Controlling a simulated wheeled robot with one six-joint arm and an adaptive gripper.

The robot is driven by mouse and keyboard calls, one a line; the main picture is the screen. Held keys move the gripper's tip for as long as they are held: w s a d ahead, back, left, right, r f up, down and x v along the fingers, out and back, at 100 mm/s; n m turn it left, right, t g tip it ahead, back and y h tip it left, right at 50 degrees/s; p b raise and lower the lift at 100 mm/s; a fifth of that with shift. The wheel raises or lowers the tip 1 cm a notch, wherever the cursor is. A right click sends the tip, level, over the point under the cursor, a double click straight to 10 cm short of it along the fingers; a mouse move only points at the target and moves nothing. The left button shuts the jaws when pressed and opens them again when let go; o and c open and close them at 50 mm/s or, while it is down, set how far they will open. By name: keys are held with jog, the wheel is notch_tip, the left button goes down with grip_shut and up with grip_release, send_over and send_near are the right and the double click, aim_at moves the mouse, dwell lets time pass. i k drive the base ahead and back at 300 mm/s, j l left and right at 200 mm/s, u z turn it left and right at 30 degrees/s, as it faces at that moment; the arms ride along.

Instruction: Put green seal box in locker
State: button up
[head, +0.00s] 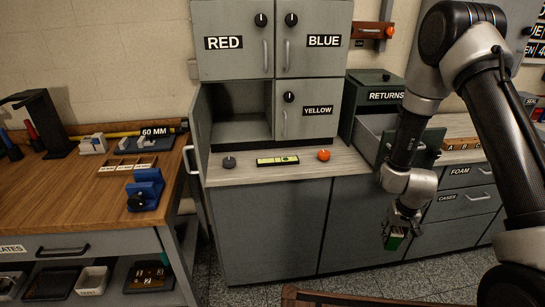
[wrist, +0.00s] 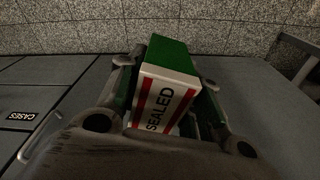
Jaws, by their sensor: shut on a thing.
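My gripper (head: 402,222) is shut on the green seal box (head: 394,241), held low in front of the grey cabinets at the right. In the wrist view the box (wrist: 168,95) has a green face and a white side with red stripes and the word SEALED. The gripper's fingers (wrist: 165,112) lie along both sides of it. The grey locker (head: 240,131) stands on the counter at the centre. Its lower-left compartment is open and looks empty, with its door (head: 199,135) swung out to the left. The doors marked RED, BLUE and YELLOW are shut.
A black dial (head: 229,162), a yellow-green level (head: 278,161) and an orange knob (head: 323,155) lie on the counter before the locker. The RETURNS box (head: 385,97) stands to the right, near my arm. A wooden bench (head: 50,195) with tools is at the left.

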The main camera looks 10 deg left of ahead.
aim_at(241, 132)
jog(key=k+j+u, duration=0.15)
jog(key=j, duration=0.3)
jog(key=k+j+u, duration=0.15)
jog(key=j, duration=0.35)
jog(key=k+j+u, duration=0.15)
jog(key=j, duration=0.3)
jog(key=j+u, duration=0.15)
jog(key=j, duration=0.35)
